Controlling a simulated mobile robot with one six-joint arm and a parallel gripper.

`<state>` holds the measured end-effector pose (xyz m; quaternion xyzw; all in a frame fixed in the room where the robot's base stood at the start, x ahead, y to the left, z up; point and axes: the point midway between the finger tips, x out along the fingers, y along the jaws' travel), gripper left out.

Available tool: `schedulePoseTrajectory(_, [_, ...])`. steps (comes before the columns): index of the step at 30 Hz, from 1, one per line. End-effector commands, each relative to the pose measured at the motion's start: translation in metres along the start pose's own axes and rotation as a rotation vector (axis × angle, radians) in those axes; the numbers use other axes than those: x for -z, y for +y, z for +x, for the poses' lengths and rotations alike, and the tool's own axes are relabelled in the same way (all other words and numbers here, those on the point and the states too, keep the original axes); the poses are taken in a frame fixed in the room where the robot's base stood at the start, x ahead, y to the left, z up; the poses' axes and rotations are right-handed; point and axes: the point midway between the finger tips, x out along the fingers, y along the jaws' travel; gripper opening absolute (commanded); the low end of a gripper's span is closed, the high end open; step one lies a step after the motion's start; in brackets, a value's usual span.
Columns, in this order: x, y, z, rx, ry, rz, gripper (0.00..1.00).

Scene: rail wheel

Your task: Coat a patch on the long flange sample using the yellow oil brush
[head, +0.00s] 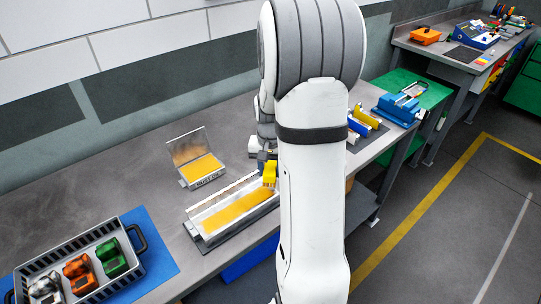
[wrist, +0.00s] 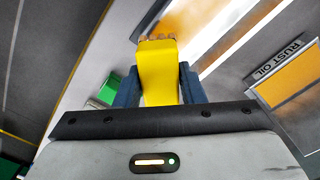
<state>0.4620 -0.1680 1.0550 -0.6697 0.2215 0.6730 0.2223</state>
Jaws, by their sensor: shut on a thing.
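The yellow oil brush (head: 269,174) is upright in my gripper (head: 264,158), over the right end of the long flange sample (head: 235,213). The sample is a long grey metal piece with an orange-yellow strip along it. In the wrist view the yellow brush handle (wrist: 158,75) sits between my two dark blue fingers, shut on it. Its brown bristles point towards the sample's orange area (wrist: 190,18). I cannot tell whether they touch. The rust oil tray (head: 203,168), with a yellow surface and raised back plate, stands behind the sample; its label (wrist: 277,60) shows in the wrist view.
A grey crate (head: 128,232) with white, orange and green parts sits on a blue mat (head: 160,262) at the front left. Several coloured items (head: 362,124) and a blue device (head: 398,108) stand beyond my arm. My arm hides part of the bench. Bare bench lies left of the tray.

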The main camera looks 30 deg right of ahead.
Motion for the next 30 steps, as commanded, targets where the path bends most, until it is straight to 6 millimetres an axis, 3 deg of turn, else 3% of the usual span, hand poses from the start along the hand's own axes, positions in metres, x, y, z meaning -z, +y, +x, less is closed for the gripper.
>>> schedulePoseTrajectory(10, [0.0, -0.002, -0.032, 0.0, 0.001, -0.005, 0.14])
schedulePoseTrajectory(30, [-0.001, -0.003, -0.034, 0.0, 0.0, -0.006, 0.14])
